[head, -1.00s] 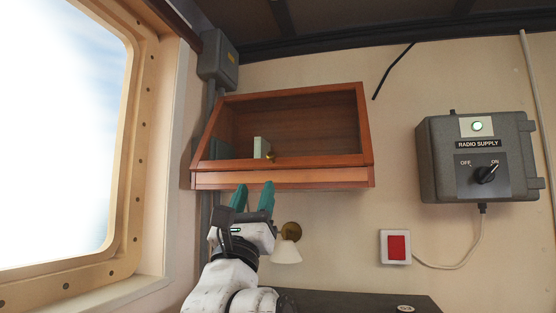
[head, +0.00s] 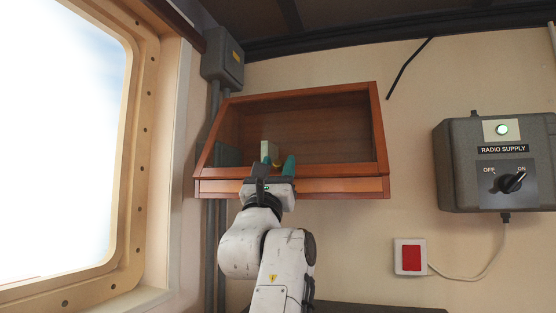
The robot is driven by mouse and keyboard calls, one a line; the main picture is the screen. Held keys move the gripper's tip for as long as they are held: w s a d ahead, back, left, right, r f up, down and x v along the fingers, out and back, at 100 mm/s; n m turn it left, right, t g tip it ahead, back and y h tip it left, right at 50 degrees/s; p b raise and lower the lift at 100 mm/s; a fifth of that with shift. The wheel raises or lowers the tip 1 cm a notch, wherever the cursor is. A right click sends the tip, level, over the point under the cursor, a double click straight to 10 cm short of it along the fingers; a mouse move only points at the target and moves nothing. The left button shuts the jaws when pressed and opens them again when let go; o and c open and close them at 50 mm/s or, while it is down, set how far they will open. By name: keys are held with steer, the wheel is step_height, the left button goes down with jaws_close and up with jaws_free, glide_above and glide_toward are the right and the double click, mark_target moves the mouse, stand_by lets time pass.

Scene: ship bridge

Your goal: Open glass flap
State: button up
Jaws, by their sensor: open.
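A wooden wall cabinet (head: 293,188) with a slanted framed front hangs in the middle of the head view. The glass flap (head: 325,125) fills its front frame and looks shut. A small brass knob (head: 267,161) sits low on the frame, partly hidden by my gripper. My gripper (head: 275,166) is open, with its teal fingertips at the lower frame edge, on either side of the knob. I cannot tell whether they touch it. A pale box (head: 269,148) and a dark green item (head: 227,155) show inside the cabinet.
A grey radio supply box (head: 497,165) with a dial is on the wall at right. A red switch (head: 411,257) is below it. A bright window (head: 62,140) and a grey conduit box (head: 222,58) are at left. A dark surface lies below.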

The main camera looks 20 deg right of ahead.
steer(key=shift+w+d+r, duration=0.15)
steer(key=shift+w+r, duration=0.05)
steer(key=shift+r, duration=0.1)
steer(key=shift+c, duration=0.2)
jaws_close()
stand_by(0.3)
